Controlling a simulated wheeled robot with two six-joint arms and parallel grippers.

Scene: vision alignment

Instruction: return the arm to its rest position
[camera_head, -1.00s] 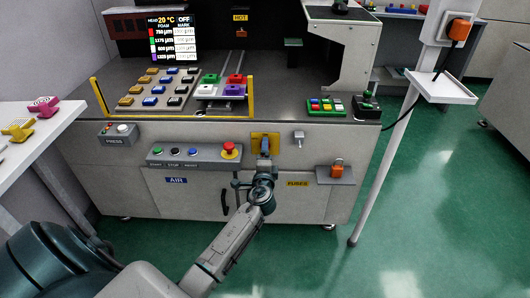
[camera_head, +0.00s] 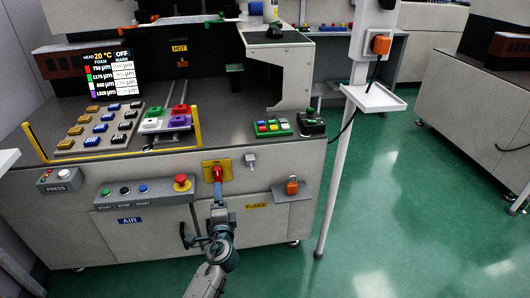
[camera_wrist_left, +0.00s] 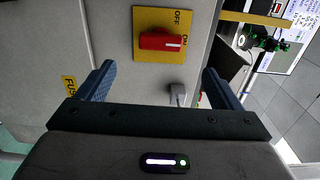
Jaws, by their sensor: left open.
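My left gripper (camera_head: 218,204) is in front of the cabinet, just below a red rotary switch handle (camera_head: 218,173) on a yellow plate (camera_head: 207,167). In the left wrist view, the gripper (camera_wrist_left: 159,70) is open, its two blue fingers wide apart with nothing between them. The red handle (camera_wrist_left: 160,41) lies beyond the fingertips, apart from them, on the yellow plate (camera_wrist_left: 150,17). The white line on the handle points at the word ON. My left arm comes up from the bottom of the head view. My right gripper is not in view.
A button panel with a red emergency stop (camera_head: 182,182) is left of the switch. A small grey knob (camera_head: 250,160) and an orange padlock (camera_head: 292,186) are to its right. A white post (camera_head: 340,150) with a shelf (camera_head: 374,97) stands farther right. Green floor (camera_head: 400,210) is open there.

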